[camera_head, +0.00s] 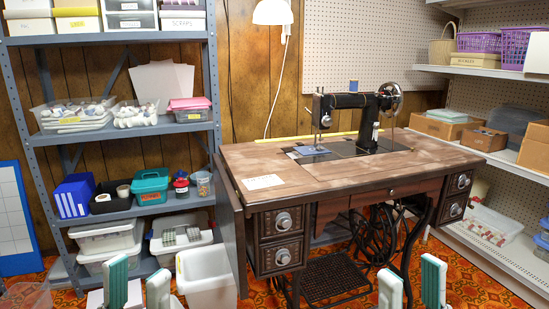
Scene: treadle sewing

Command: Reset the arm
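My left gripper (138,272) shows at the bottom left of the head view, its two white and green fingers pointing up and spread apart with nothing between them. My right gripper (412,270) shows at the bottom right in the same pose, open and empty. Both are apart from each other and appear in front of the treadle sewing table (225,158). The black sewing machine (352,101) stands upright on the tabletop, away from both grippers. The arm links behind the fingers are out of view.
A grey shelf unit (128,40) with bins stands at the left, and a white bin (207,283) sits on the floor near my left gripper. A white shelf (500,75) with boxes stands at the right. A paper (262,182) lies on the tabletop; much of the wood is clear.

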